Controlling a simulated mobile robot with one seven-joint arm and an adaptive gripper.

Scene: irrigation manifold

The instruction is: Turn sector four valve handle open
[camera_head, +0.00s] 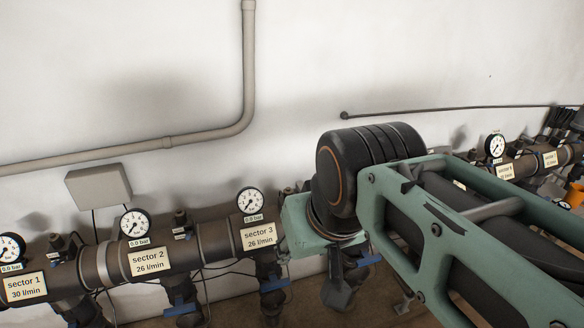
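The sector four label is not visible; my arm covers the stretch of manifold just right of the sector 3 label (258,237). A blue valve handle (369,260) shows partly below my arm, right of the sector 3 valve; from its place in the row it looks like the sector four handle. My gripper (338,292) points down beside this handle, on its left. Only a dark part of the gripper shows, and I cannot tell whether its fingers are apart or touch the handle.
Blue handles hang under sector 2 (181,309) and sector 3 (275,286). Gauges stand on the pipe, including the sector 3 gauge (250,201). A grey conduit (249,70) and a junction box (98,186) are on the wall. More labelled pipe (522,166) continues at right.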

